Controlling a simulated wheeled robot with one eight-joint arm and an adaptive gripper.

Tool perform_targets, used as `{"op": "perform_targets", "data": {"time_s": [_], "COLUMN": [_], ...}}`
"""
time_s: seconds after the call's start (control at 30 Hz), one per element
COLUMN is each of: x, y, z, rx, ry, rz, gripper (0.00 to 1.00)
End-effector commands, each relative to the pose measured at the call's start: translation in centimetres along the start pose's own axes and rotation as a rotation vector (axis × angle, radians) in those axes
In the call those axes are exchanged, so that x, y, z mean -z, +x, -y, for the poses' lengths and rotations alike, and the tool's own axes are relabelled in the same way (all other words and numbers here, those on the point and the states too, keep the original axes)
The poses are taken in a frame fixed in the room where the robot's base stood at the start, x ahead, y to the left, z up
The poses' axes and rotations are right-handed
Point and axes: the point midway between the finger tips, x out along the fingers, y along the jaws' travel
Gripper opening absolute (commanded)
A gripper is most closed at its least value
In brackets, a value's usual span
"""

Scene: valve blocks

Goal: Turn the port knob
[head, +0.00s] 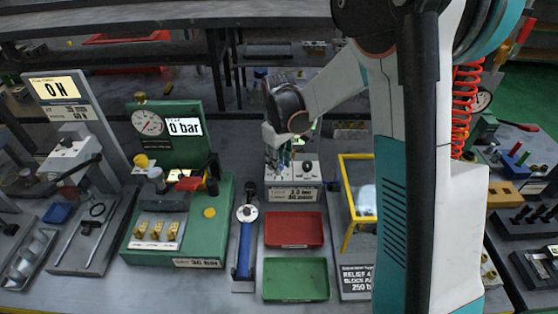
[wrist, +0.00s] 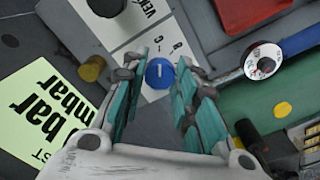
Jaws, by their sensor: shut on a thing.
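The blue port knob (wrist: 160,73) with a white pointer line sits on a white panel strip with small letters beside it. My gripper (wrist: 163,75) has its teal fingers on either side of the knob and is shut on it. In the head view my gripper (head: 285,152) reaches down onto the back of the grey valve block (head: 296,192). The knob is hidden there behind the gripper and wrist.
A black knob (head: 308,167) stands right of my gripper on the same block. A red tray (head: 294,230) and a green tray (head: 295,279) lie in front. A blue-handled tool (head: 245,250) and a green gauge stand (head: 170,225) are left; a yellow frame (head: 343,190) is right.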

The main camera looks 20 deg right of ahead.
Motion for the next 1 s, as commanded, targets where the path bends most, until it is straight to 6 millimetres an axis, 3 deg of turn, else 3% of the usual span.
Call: {"op": "perform_targets", "data": {"time_s": [0.57,0.6,0.7,1.0], "x": [-0.06,-0.06,-0.06,-0.02], "y": [0.06,0.06,0.05,-0.01], "z": [0.01,0.01,0.01,0.00], "rx": [0.001,0.001,0.000,0.000], "ry": [-0.041,-0.041,-0.040,-0.040], "rz": [0.002,0.002,0.001,0.001], "gripper": [0.04,0.30,0.48,0.48]}}
